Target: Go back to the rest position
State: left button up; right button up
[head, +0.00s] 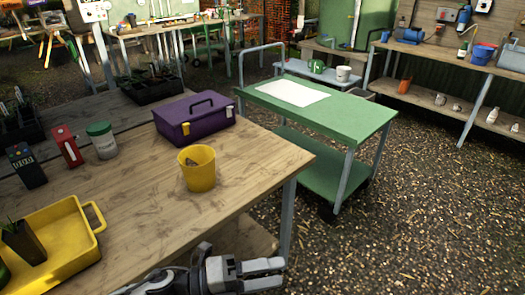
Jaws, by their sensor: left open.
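My left gripper (262,273) is low in the head view, at the front edge of the wooden table (140,190). Its fingers point right and are apart, with nothing seen between them. It looks clear of the yellow bucket (197,168), which stands upright on the table above it in the picture. My right gripper is not in the view.
A yellow tray (88,218) holding a dark pot, a purple toolbox (194,118) and a white jar with a green lid (102,140) are on the table. A green cart (330,115) bearing a white sheet stands beyond its right corner. Gravel floor (420,220) at right is clear.

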pick_arm(q)
jog(key=s+a+f+n+t+y, duration=0.1)
jog(key=a+f+n+t+y, duration=0.4)
jog(key=a+n, duration=0.5)
jog(key=a+f+n+t+y, duration=0.3)
jog(key=a+f+n+y, duration=0.35)
jog(key=a+n, duration=0.4)
jog(key=s+a+f+n+g+y, duration=0.2)
jog(key=s+a+f+n+y, duration=0.2)
jog(key=s+a+n, duration=0.35)
jog(key=d+n, duration=0.4)
jog(key=d, duration=0.7)
jog(key=shift+w+d+t, duration=0.25)
jog(key=shift+t, duration=0.05)
